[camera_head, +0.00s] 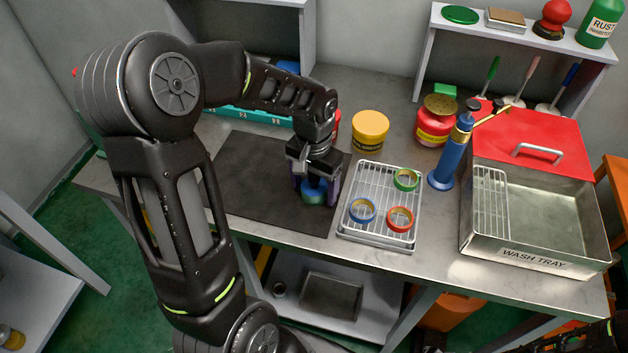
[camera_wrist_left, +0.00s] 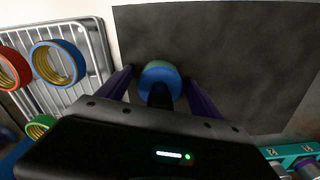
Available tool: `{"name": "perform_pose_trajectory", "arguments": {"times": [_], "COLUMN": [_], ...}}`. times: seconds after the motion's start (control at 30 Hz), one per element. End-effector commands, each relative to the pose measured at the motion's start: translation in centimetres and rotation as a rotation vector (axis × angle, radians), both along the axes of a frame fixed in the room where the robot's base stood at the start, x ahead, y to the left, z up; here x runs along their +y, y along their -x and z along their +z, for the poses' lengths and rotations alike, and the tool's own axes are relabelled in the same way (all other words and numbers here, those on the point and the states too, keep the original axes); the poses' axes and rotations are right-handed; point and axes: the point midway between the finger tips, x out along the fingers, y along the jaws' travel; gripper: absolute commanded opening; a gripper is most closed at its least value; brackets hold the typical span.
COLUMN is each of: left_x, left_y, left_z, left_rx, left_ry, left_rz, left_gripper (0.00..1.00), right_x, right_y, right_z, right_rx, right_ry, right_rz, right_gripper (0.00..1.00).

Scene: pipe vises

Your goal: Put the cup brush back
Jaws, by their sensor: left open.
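My left gripper (camera_head: 314,188) points down over the dark mat, open, with its purple fingers on either side of a small blue-and-green round thing (camera_head: 313,196). In the left wrist view this thing (camera_wrist_left: 160,82) lies between the fingers (camera_wrist_left: 160,90), with a gap at least on its right side. I cannot tell whether it is the cup brush. Long-handled tools stand at the back right: one green-handled (camera_head: 491,74), one pale-handled (camera_head: 524,80) and one blue-handled (camera_head: 563,88). Their heads are hard to make out. My right gripper is not seen.
A wire rack tray (camera_head: 373,168) with blue, red and green rings lies right of the dark mat (camera_head: 248,165). Beyond it are a blue pump (camera_head: 452,155) and the wash tray (camera_head: 540,262). Yellow (camera_head: 370,130) and red (camera_head: 434,130) tubs stand behind. The mat's left side is clear.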

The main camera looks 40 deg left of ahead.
Motion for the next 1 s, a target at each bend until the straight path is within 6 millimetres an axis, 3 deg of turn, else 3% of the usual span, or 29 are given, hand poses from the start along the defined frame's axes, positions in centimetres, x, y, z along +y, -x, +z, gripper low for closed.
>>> {"name": "perform_pose_trajectory", "arguments": {"times": [0.27,0.7,1.0], "left_x": [0.1,0.0,0.0], "left_y": [-0.1,-0.1,0.0], "left_z": [2.5,11.0,12.3], "left_rx": [-0.005,-0.004,0.000], "left_ry": [-0.001,-0.001,0.000], "left_rz": [0.000,-0.001,0.000], "left_gripper": [0.75,0.75,0.75], "right_x": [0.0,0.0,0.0], "right_y": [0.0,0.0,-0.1], "right_z": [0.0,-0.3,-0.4], "right_rx": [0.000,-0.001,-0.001], "right_ry": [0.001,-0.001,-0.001], "right_rz": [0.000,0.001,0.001], "right_gripper": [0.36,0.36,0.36]}}
